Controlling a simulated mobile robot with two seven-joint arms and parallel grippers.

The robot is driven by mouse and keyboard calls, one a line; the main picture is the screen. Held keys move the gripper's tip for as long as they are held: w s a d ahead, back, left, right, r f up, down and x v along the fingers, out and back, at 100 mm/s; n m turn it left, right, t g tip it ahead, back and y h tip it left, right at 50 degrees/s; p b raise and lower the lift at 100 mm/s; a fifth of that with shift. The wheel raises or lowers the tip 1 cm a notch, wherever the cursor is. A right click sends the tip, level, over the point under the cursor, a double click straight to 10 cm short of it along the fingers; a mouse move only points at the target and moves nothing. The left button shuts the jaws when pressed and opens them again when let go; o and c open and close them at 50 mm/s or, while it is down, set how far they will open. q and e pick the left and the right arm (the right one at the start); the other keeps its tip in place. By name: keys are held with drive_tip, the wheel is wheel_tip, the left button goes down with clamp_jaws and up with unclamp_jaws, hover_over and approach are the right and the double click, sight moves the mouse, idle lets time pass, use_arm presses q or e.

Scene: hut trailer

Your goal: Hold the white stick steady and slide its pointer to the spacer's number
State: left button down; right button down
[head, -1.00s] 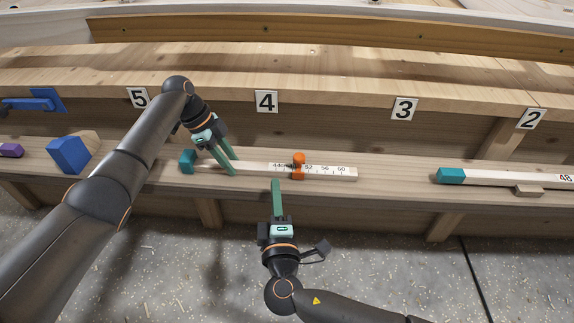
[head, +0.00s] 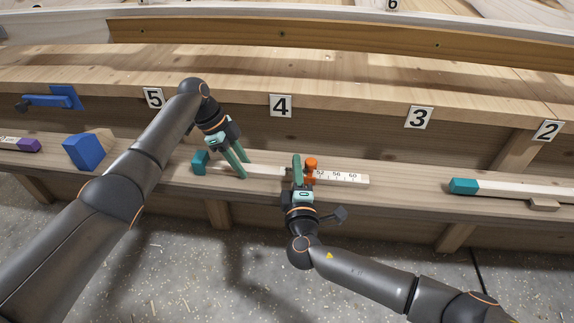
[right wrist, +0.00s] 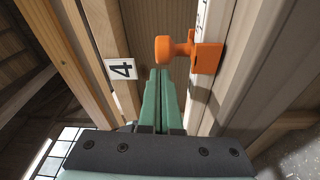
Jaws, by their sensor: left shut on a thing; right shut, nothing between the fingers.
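The white stick (head: 345,178) lies along the wooden ledge below the 4 sign, with a teal end block (head: 200,162) at its left end. Its printed scale shows 52, 56 and 60 to the right of the orange pointer (head: 311,168). My left gripper (head: 241,172) is shut on the stick near its teal end. My right gripper (head: 297,160) is shut and empty, just left of the pointer; it hides the scale there. In the right wrist view, the closed fingers (right wrist: 160,85) are beside the orange pointer's knob (right wrist: 163,50); I cannot tell whether they touch.
Another teal-ended stick (head: 515,189) lies on the ledge at right, on a small wood block (head: 543,204). A blue block (head: 84,151) and a purple-ended stick (head: 28,145) are at left. Number signs line the board behind.

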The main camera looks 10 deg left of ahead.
drive_tip(key=shift+s+d, duration=0.1)
drive_tip(key=shift+d, duration=0.3)
drive_tip(key=shift+d+f, duration=0.15)
drive_tip(key=shift+d, duration=0.45)
drive_tip(key=shift+s, duration=0.1)
drive_tip(key=s+d, duration=0.1)
drive_tip(key=s, duration=0.6)
drive_tip(key=shift+s+d, duration=0.15)
drive_tip(key=shift+d, duration=0.05)
drive_tip(key=shift+f, duration=0.15)
use_arm(q)
drive_tip(key=shift+c, duration=2.2)
unclamp_jaws()
